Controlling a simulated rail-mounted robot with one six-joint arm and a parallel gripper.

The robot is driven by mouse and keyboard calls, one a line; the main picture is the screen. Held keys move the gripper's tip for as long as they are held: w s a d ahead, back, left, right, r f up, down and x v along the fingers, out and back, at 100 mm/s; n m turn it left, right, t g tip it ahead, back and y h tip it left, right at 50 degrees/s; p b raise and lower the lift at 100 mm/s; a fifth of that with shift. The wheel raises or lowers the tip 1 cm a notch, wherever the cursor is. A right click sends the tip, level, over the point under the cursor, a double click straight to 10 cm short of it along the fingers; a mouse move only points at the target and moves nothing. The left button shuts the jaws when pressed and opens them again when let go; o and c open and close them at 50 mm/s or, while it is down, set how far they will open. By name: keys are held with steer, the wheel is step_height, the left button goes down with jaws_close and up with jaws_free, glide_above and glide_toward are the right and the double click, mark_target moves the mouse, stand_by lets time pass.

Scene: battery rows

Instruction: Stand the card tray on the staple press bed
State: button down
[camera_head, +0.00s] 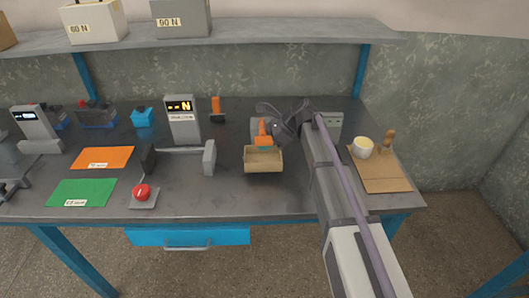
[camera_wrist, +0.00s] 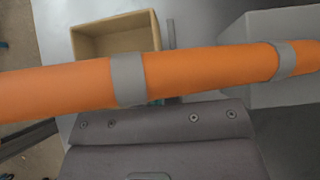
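A tan, open-topped tray (camera_head: 263,166), which looks like the card tray, sits on the bench in front of my gripper. It also shows at the upper left of the wrist view (camera_wrist: 88,47). My gripper (camera_head: 283,128) is at the end of my arm over the back middle of the bench. Its fingers cannot be made out. An orange part (camera_head: 263,130) is right beside it, behind the tray. In the wrist view an orange bar (camera_wrist: 205,72) with grey bands crosses close to the camera, partly covering the tray. I cannot tell which thing is the staple press bed.
A tester with a lit display (camera_head: 182,122) and a grey bar device (camera_head: 209,158) stand left of the tray. A red button (camera_head: 142,191), an orange mat (camera_head: 103,157) and a green mat (camera_head: 82,191) lie farther left. A brown board (camera_head: 383,179) holds a cup (camera_head: 362,148).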

mark_target(263, 153)
step_height(263, 153, down, 4)
steer(key=shift+s+r+b, duration=0.1)
steer(key=shift+s+b, duration=0.05)
steer(key=shift+b, duration=0.8)
steer(key=shift+r, duration=0.25)
steer(key=c, duration=1.8)
jaws_free()
steer(key=shift+f, duration=0.2)
steer(key=o, duration=0.5)
steer(key=shift+c, duration=0.2)
steer(key=shift+r, duration=0.15)
